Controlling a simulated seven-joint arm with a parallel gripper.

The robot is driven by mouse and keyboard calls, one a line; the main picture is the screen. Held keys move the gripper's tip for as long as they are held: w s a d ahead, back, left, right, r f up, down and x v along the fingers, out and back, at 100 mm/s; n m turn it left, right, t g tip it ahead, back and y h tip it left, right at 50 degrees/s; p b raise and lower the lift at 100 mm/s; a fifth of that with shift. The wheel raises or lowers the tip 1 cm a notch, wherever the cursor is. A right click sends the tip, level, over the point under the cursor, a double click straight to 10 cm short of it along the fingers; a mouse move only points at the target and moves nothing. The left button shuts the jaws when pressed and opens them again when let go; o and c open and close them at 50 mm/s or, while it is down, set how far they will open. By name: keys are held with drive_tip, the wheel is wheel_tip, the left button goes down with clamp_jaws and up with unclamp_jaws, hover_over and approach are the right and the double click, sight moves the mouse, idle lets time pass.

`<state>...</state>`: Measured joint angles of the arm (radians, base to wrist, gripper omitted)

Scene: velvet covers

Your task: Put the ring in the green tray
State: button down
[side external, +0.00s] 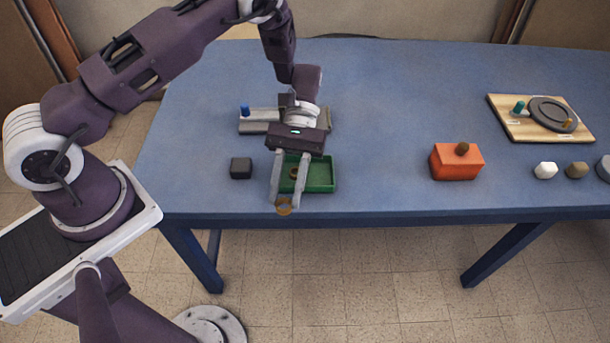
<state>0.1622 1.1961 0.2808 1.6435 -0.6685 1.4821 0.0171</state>
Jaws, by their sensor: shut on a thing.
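My gripper (285,204) points down at the near side of the table, with its fingers in front of the green tray (327,187). It is shut on a brownish-gold ring (284,208), held between the fingertips. In the picture the ring shows just below the tray's near edge, close to the table's front edge. Its exact height is hard to tell. The fingers hide part of the tray. A small brown thing (294,173) shows inside the tray between the fingers; I cannot tell what it is.
A dark block (241,168) stands left of the tray. A grey fixture with a blue peg (245,111) is behind my gripper. An orange box with a brown knob (456,162) stands to the right, then a wooden board (502,118) and several small stones. The table's middle is clear.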

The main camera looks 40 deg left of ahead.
wheel_tip(320, 180, up, 3)
drive_tip(key=w+d+n+t+h, duration=0.2)
drive_tip(key=w+n+t+h, duration=0.1)
drive_tip(key=n+t+h, duration=0.15)
wheel_tip(320, 180, up, 4)
drive_tip(key=f+n+t+y, duration=0.1)
drive_tip(key=n+t+y, duration=0.1)
drive_tip(key=n+t, duration=1.25)
hover_over(328, 177)
drive_tip(key=s+a, duration=0.3)
drive_tip(key=shift+g, duration=0.3)
drive_tip(key=f, duration=1.5)
drive_tip(key=shift+a+f, duration=0.3)
drive_tip(key=shift+f, duration=0.1)
drive_tip(key=shift+f, duration=0.1)
drive_tip(key=c, duration=1.3)
unclamp_jaws()
drive_tip(key=shift+c, duration=0.2)
